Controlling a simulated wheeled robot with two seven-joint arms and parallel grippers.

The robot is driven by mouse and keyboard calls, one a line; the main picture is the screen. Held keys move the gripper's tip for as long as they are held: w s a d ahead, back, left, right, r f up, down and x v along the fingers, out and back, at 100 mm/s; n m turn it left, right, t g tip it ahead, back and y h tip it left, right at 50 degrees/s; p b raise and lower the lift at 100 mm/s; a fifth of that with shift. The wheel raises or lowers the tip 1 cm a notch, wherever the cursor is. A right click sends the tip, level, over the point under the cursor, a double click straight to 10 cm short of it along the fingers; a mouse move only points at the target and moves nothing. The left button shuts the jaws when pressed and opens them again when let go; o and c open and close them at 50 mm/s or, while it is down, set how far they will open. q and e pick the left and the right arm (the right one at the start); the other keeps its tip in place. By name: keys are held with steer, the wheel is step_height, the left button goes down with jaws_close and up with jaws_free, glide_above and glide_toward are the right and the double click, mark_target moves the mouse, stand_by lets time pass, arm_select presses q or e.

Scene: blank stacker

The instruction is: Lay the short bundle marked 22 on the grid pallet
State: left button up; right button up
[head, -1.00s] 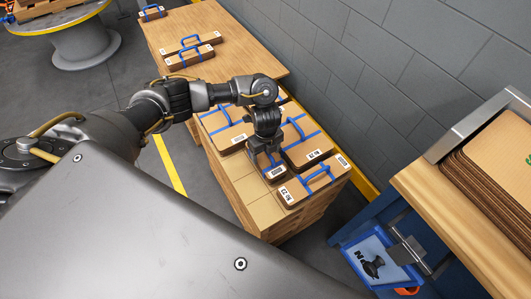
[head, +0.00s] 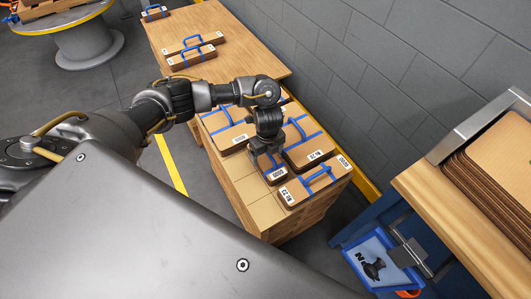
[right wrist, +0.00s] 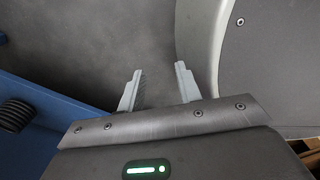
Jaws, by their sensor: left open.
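The grid pallet (head: 236,187) is a stack with a tan top and bare cells at its left and front. Several cardboard bundles with blue straps and handles lie on it. A short bundle (head: 280,177) lies directly below my left gripper (head: 268,154); its mark is too small to read. The gripper is open around its top, and its fingertips are partly hidden. My right gripper (right wrist: 158,88) is open and empty in the right wrist view.
A wooden table (head: 218,40) behind the pallet holds more strapped bundles (head: 191,56). A grey block wall (head: 400,80) runs along the right. A workbench (head: 452,205) with stacked brown sheets stands at right. Grey floor lies left of the pallet.

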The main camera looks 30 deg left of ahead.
mark_target(264, 156)
arm_select(q)
steer(key=shift+a, duration=0.5)
arm_select(e)
steer(key=w+d+f+t, duration=0.1)
steer(key=w, duration=0.5)
arm_select(q)
step_height(264, 156, up, 3)
steer(key=shift+a+r+p, duration=0.15)
steer(key=shift+p, duration=0.95)
steer(key=r+p, duration=0.1)
steer(key=r, duration=0.2)
steer(key=d+r, duration=0.1)
steer(key=r, duration=0.2)
steer(key=shift+w+d+p, duration=0.1)
steer(key=shift+d+p, duration=0.1)
steer(key=shift+p, duration=0.2)
steer(key=shift+r, duration=0.65)
steer(key=shift+d+r, duration=0.15)
steer(key=shift+r, duration=0.05)
arm_select(e)
steer(key=s, duration=0.4)
steer(key=s+r, duration=0.1)
steer(key=shift+s+a, duration=0.35)
steer(key=shift+s, duration=0.05)
arm_select(q)
steer(key=shift+r+p, duration=0.1)
steer(key=shift+p, duration=0.2)
